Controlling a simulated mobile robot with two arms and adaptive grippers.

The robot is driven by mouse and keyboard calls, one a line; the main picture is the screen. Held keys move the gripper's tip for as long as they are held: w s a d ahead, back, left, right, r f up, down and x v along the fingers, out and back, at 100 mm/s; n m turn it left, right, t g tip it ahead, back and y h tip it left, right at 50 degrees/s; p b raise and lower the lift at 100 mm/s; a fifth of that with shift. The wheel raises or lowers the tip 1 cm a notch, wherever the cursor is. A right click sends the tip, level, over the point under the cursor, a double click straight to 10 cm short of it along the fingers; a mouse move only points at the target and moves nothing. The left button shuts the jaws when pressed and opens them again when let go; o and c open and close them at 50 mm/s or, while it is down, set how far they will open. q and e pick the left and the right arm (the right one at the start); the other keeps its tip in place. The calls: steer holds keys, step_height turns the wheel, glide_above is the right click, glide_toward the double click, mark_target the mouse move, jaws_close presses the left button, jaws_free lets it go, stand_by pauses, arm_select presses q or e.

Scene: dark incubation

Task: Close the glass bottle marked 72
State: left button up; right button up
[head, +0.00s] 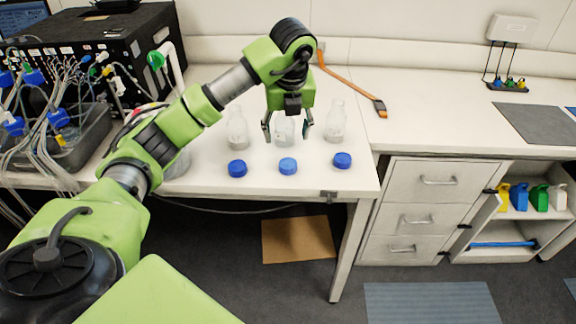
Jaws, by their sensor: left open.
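Three clear glass bottles stand upright and uncapped in a row on the white bench: a left bottle (238,130), a middle bottle (284,132) and a right bottle (336,122). In front of each lies a blue cap: left (237,168), middle (288,166) and right (342,160). No number is readable on any bottle, so I cannot tell which is marked 72. My left gripper (287,136) is open and points down at the middle bottle, with a finger on either side of it in the picture. It hides the bottle's upper part. I cannot tell whether it touches the glass.
A black box (95,45) with many cables and a grey tray (85,140) crowd the left of the bench. The front edge runs just before the caps.

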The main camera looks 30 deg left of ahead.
arm_select(q)
steer(key=p, duration=0.2)
glide_above(288, 163)
steer(key=s, duration=0.2)
steer(key=f, duration=0.8)
steer(key=shift+d+f, duration=0.15)
steer(key=shift+d, duration=0.2)
steer(key=shift+w, duration=0.1)
steer(key=shift+w+f+p, duration=0.1)
steer(key=shift+f+p, duration=0.25)
steer(key=x, duration=0.1)
steer(key=p+x, duration=0.1)
steer(key=x, duration=0.1)
steer(key=shift+w+d+f+p, duration=0.2)
steer(key=shift+w+f+p, duration=0.05)
steer(key=shift+f+p, duration=0.05)
steer(key=shift+w+a+f, duration=0.1)
steer(key=shift+a+f, duration=0.05)
steer(key=shift+f, duration=0.3)
steer(key=c, duration=0.9)
